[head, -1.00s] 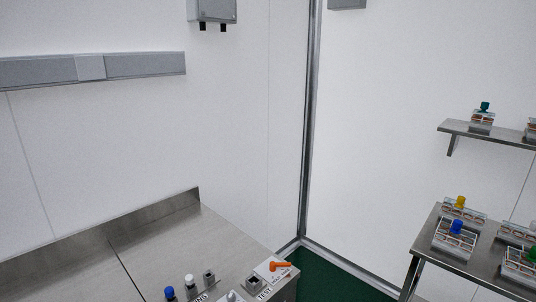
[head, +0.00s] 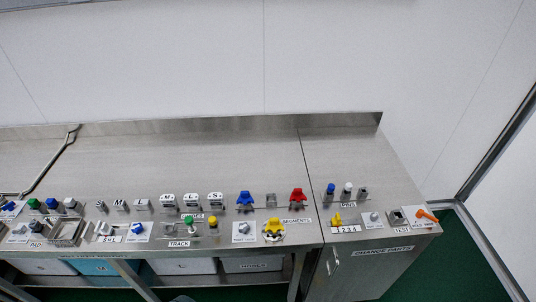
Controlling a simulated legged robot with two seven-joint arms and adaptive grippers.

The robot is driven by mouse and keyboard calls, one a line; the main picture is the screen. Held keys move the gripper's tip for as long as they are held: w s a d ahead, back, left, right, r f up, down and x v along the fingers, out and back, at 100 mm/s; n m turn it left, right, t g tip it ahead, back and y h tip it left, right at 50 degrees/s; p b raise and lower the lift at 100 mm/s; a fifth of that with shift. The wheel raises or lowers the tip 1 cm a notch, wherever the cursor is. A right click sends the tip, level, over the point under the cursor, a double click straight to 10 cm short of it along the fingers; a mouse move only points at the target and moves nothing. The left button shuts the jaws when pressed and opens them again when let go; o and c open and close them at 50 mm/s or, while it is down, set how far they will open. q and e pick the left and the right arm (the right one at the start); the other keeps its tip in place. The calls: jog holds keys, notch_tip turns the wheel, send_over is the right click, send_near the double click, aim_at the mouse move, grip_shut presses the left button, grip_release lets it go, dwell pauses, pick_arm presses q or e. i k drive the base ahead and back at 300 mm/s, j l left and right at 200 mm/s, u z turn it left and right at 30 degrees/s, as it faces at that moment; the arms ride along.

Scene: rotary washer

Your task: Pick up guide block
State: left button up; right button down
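Neither of my grippers is in view. A long steel bench (head: 190,155) runs across the head view, with small parts in a row along its front edge. I cannot tell for sure which part is the guide block. Nothing is held in view.
Blue, white and grey posts (head: 348,190) and an orange-handled part (head: 426,216) are at the right end. A bent metal rail (head: 53,160) lies at the left. Bins (head: 183,266) sit below the bench. The bench's rear half is mostly clear. Green floor (head: 470,262) shows at right.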

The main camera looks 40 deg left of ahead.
aim_at(169, 200)
jog(key=u, duration=2.4)
